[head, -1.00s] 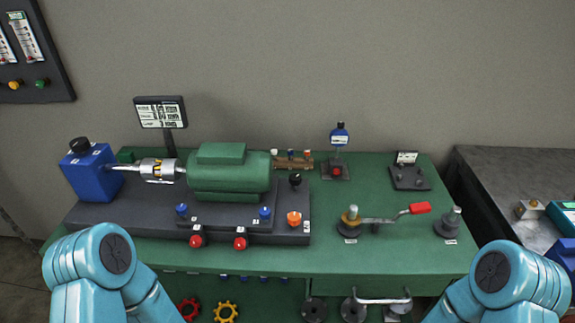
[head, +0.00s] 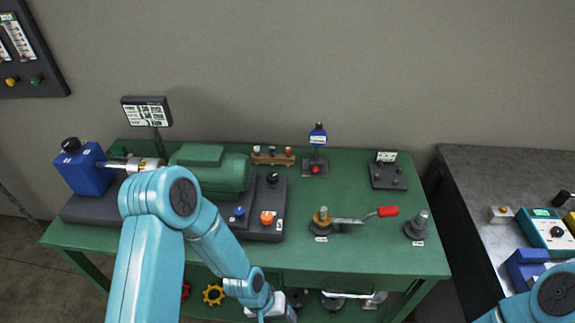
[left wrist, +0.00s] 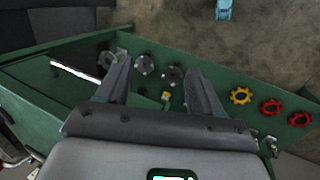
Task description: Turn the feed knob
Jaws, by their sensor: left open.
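The machine on the green bench carries several knobs, and I cannot tell for sure which is the feed knob. A black knob (head: 272,178) stands at the right end of the dark base beside the green motor (head: 212,170). An orange knob (head: 267,217) and a blue knob (head: 238,212) sit in front of it. My left arm covers the base's left front part. My left gripper (left wrist: 156,64) is open and empty, below the bench-top front edge, with discs and gears of the lower shelf in its view. My right gripper is out of view; only that arm shows at bottom right.
A crank with a red handle (head: 387,211) and a grey post (head: 416,226) stand on the bench's right part. A blue tank (head: 84,170) stands at the left end. A grey table (head: 480,190) with instruments is at right.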

